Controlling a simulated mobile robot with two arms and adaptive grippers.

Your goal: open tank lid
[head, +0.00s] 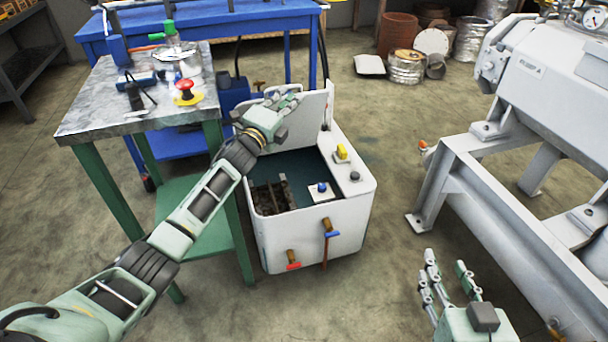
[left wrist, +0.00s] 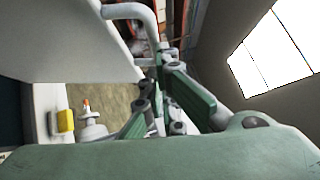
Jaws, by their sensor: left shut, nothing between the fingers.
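The white tank (head: 348,212) stands on the floor in the middle of the head view. Its lid (head: 314,116) is raised and stands near upright at the back edge, so the dark inside shows. My left gripper (head: 289,99) is at the lid's upper left part; whether it touches is unclear. In the left wrist view the lid (left wrist: 60,35) fills the upper left, with a grey bent handle (left wrist: 146,18) beside my gripper's fingers (left wrist: 165,92). My left gripper is shut and holds nothing. My right gripper (head: 450,274) is open and empty at the lower right.
A metal-topped green table (head: 85,118) stands left of the tank, under my left arm. A blue workbench (head: 240,17) is behind. A large white machine on a frame (head: 490,200) stands at the right. The floor between tank and machine is clear.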

